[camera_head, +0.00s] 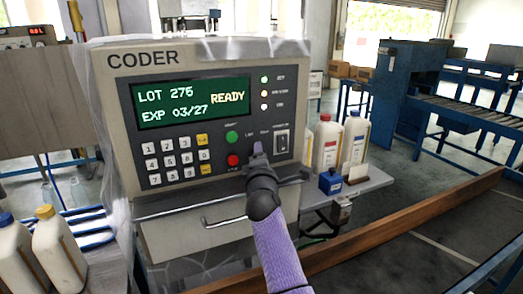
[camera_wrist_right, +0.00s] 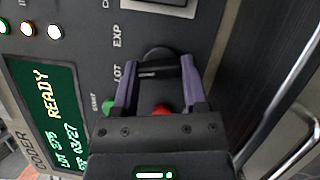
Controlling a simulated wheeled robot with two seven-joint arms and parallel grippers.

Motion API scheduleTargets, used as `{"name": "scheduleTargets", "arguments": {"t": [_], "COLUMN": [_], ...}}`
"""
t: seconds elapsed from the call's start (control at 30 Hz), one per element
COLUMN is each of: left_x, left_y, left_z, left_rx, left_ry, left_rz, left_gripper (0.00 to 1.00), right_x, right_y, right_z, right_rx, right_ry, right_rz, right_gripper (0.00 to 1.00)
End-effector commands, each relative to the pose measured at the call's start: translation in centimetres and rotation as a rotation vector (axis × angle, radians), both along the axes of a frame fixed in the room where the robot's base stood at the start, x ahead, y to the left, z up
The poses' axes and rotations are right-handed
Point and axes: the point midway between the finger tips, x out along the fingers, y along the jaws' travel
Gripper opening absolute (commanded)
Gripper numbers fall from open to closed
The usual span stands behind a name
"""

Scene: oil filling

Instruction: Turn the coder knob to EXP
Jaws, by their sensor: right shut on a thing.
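The coder (camera_head: 120,100) stands in front of me. Its screen (camera_head: 192,103) reads LOT 276, EXP 03/27 and READY. My right gripper (camera_head: 258,150) is at the panel, right of the green and red buttons, and covers the knob in the head view. In the right wrist view the round dark knob (camera_wrist_right: 158,55) has its bar between the two purple fingers of my right gripper (camera_wrist_right: 158,78), which is shut on it. The LOT and EXP labels are beside the knob. A pale mark on the bar is toward the LOT side. My left gripper is out of view.
The green button (camera_head: 232,137), red button (camera_head: 233,160) and keypad (camera_head: 175,160) are left of my gripper. A switch (camera_head: 282,141) is close on its right. A handle bar (camera_head: 235,217) juts out below. White bottles (camera_head: 327,145) stand on a side shelf.

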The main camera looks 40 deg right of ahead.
Motion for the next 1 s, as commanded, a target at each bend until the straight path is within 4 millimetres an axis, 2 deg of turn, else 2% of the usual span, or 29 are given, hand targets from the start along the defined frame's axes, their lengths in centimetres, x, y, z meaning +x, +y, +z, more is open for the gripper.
{"name": "scheduleTargets", "arguments": {"t": [0.03,0.6,1.0], "left_x": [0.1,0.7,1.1], "left_y": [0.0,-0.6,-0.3], "left_z": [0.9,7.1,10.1], "left_rx": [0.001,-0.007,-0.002], "left_ry": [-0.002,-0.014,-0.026], "left_rz": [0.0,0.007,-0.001], "left_gripper": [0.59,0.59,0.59], "right_x": [0.0,0.0,-0.1], "right_y": [0.0,0.0,0.0], "right_z": [0.4,0.7,0.5], "right_rx": [0.044,0.545,0.775], "right_ry": [-0.01,-0.168,-0.243], "right_rz": [0.0,0.0,-0.001], "right_gripper": [0.0,0.0,0.0]}}
